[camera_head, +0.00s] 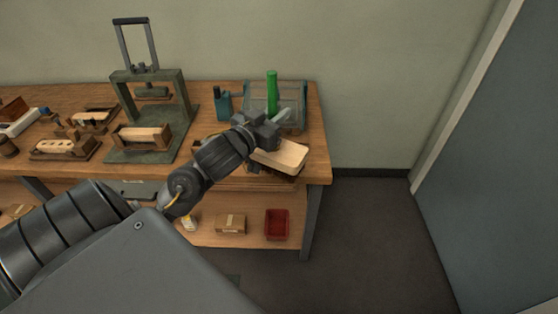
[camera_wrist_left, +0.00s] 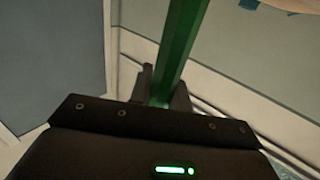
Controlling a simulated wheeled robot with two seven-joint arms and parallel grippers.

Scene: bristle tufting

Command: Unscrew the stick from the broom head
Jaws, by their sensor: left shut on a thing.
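The green stick (camera_head: 272,88) stands upright near the right end of the workbench. My left gripper (camera_head: 272,122) is at the stick's lower visible part, with the arm reaching in from the left. In the left wrist view the green stick (camera_wrist_left: 178,45) runs between the two fingers (camera_wrist_left: 163,88), and the gripper is shut on it. I cannot make out the broom head for certain; the stick's lower end is hidden behind my gripper. A pale wooden block (camera_head: 286,158) lies just in front of the gripper. My right gripper is not in view.
A grey see-through bin (camera_head: 298,101) stands behind the gripper. A red bin (camera_head: 277,222) and a cardboard box (camera_head: 231,223) sit on the lower shelf. The floor right of the bench is clear.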

